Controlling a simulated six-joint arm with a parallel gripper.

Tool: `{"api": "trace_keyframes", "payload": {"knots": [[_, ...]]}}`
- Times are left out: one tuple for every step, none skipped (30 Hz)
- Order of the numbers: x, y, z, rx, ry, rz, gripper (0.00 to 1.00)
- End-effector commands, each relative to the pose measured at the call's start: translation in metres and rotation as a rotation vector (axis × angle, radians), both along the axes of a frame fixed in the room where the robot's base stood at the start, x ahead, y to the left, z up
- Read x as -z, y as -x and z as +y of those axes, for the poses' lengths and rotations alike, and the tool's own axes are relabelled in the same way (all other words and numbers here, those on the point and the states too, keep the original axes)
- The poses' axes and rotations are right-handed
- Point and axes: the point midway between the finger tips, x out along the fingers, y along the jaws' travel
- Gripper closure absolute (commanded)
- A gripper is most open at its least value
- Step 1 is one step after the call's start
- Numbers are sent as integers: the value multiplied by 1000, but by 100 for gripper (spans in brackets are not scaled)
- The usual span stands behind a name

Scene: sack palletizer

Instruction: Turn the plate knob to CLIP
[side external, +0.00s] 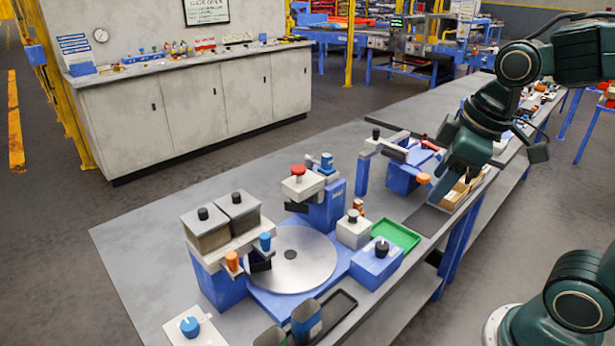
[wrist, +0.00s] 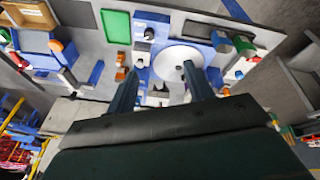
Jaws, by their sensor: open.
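A black knob (side external: 381,248) sits on a blue box (side external: 370,268) at the front right of the round grey plate (side external: 300,268). It looks like the plate knob, but I cannot read its marks or setting. In the wrist view the knob (wrist: 149,33) shows above and left of the plate (wrist: 178,58). My gripper (wrist: 160,75) is open with nothing between its fingers. In the side view it is up and to the right of the knob, well apart from it; its fingertips are hard to make out there.
A green tray (side external: 400,236) lies beside the blue box. A white box (side external: 353,232) with a dark knob stands behind it. A red-topped post (side external: 299,180) and two lidded grey bins (side external: 222,220) stand around the plate. A blue knob (side external: 190,326) sits on a white block at front left.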

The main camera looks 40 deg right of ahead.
Motion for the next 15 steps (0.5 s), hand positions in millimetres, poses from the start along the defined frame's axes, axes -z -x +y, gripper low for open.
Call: {"api": "trace_keyframes", "payload": {"knots": [[4, -8, -2, -37, 13, 24, 48], [6, -12, -3, -63, 22, 37, 48], [9, -18, -4, -98, 32, 53, 48], [11, -22, -5, -123, 39, 66, 48], [13, -26, -6, -149, 46, 78, 48], [17, -32, -8, -184, 55, 95, 48], [20, -36, -9, -210, 61, 107, 48], [23, -40, -10, -236, 67, 119, 48], [27, -46, -12, -271, 73, 135, 48], [30, -50, -13, -298, 78, 146, 48], [33, -54, -14, -324, 83, 159, 48], [38, -59, -16, -360, 88, 175, 48], [41, -63, -18, -388, 91, 186, 48], [45, -67, -19, -414, 95, 198, 48], [50, -72, -21, -450, 98, 213, 48]]}}
